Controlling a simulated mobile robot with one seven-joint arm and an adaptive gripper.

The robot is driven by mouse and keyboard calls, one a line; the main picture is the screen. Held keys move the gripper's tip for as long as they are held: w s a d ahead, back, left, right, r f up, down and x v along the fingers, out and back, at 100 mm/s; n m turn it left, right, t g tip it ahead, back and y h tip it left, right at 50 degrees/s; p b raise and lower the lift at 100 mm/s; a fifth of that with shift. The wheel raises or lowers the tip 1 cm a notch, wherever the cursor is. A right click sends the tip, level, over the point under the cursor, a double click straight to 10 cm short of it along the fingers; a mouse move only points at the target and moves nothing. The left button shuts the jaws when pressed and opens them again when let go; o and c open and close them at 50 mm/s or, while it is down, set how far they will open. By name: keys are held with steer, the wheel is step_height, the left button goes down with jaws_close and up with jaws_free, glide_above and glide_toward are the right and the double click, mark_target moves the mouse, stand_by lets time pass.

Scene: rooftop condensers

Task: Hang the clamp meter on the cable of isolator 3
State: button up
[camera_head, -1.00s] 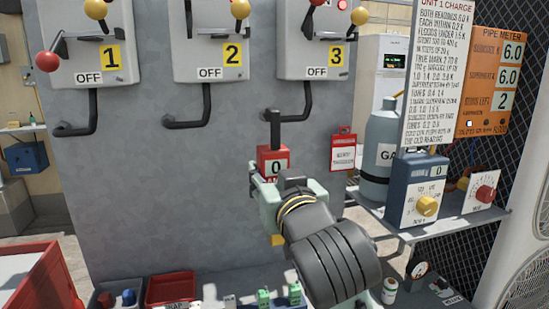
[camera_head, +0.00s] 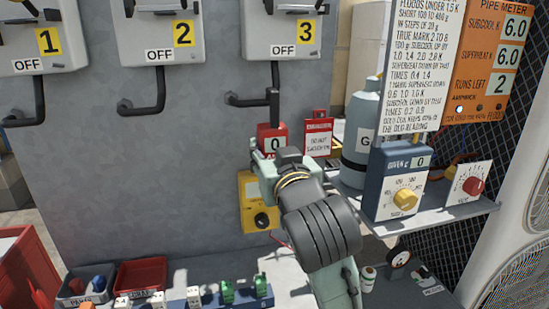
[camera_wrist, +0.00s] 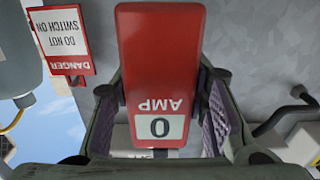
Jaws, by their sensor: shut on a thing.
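The clamp meter (camera_head: 270,139) is a red body with a "0" display and a black jaw on top. My gripper (camera_head: 277,163) is shut on its sides and holds it upright before the grey panel. The wrist view shows the red body (camera_wrist: 160,65) upside down between my two fingers; its jaw is hidden there. Isolator 3 (camera_head: 292,35) reads OFF. Its black bent cable (camera_head: 252,101) runs down and left to the panel. The meter's jaw overlaps the lower run of this cable in the head view; I cannot tell whether it is around it.
Isolators 1 (camera_head: 35,45) and 2 (camera_head: 165,38) hang to the left. A red danger tag (camera_head: 319,138) is close right of the meter. A yellow box (camera_head: 252,208) sits below. A blue dial unit (camera_head: 398,180) stands on the right shelf.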

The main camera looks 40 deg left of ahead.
steer(key=f+b+x, duration=0.1)
steer(key=b+x, duration=0.1)
steer(key=x, duration=0.4)
steer(key=shift+a, duration=0.2)
stand_by(0.4)
steer(key=shift+w+f, duration=0.1)
steer(key=shift+f, duration=0.05)
steer(key=o, duration=1.5)
